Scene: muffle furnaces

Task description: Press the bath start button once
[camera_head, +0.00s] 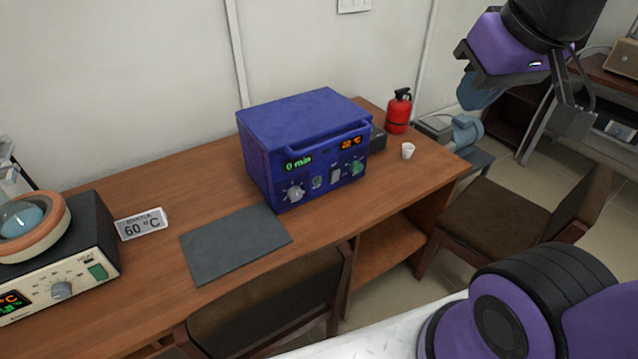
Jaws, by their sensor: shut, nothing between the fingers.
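The bath (88,238) is a dark box with a pale front panel at the left edge of the table, partly cut off by the frame. A green button (97,272) sits at the right of its panel, beside a grey knob (62,290). An orange and a green display show at the left; the panel's lettering is too small to read. A round orange-rimmed vessel with something blue in it sits on top. My gripper (572,121) is at the upper right, shut and empty, raised and far from the bath.
A blue furnace (305,150) reading "0 min" stands mid-table. A "60 °C" sign (142,224) and a dark mat (232,243) lie between it and the bath. A red extinguisher (398,112) and white cup (407,150) stand farther right. Chairs (270,315) stand at the front.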

